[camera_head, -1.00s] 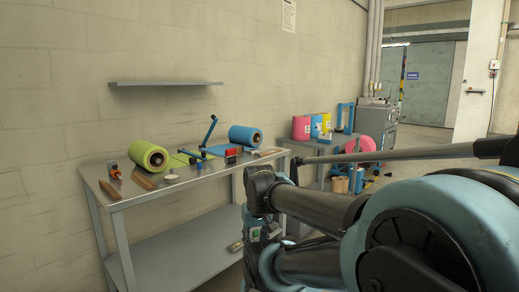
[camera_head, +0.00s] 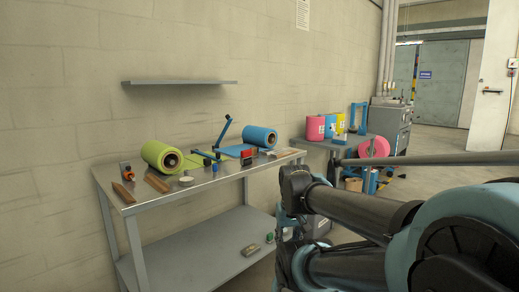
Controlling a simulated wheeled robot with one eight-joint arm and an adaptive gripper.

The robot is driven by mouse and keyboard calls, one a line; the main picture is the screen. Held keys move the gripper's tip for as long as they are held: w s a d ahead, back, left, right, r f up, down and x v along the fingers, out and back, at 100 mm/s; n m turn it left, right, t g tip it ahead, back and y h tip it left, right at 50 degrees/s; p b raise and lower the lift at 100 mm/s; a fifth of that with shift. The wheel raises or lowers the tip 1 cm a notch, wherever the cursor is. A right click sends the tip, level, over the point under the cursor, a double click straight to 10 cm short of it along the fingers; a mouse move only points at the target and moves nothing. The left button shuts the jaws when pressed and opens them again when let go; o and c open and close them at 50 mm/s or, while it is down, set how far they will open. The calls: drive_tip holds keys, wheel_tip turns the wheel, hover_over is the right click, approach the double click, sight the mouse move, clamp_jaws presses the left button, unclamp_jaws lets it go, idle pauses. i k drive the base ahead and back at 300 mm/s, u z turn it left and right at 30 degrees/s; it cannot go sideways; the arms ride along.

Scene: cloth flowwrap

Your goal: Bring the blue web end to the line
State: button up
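A blue roll (camera_head: 259,138) lies on its side on the metal table (camera_head: 150,201), right of its middle. A flat blue web (camera_head: 232,151) runs from it to the left. A green-yellow roll (camera_head: 162,156) lies at the left of the table, with a green web (camera_head: 194,160) running to the right. Small blue and dark blocks and a blue lever arm (camera_head: 224,131) stand where the webs come near each other. The line itself is too small to make out. My arm fills the lower right, well short of the webs. My gripper's fingers cannot be made out.
Wooden pieces (camera_head: 158,183), a white disc (camera_head: 186,181), an orange-black tool (camera_head: 127,172) and a red block (camera_head: 248,159) lie on the table. A second table with coloured rolls (camera_head: 315,128) stands behind at the right. A wall shelf (camera_head: 180,82) hangs above. Floor is open at far right.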

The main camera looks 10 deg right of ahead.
sight(235, 151)
drive_tip(key=i, duration=0.9)
drive_tip(key=u, duration=0.05)
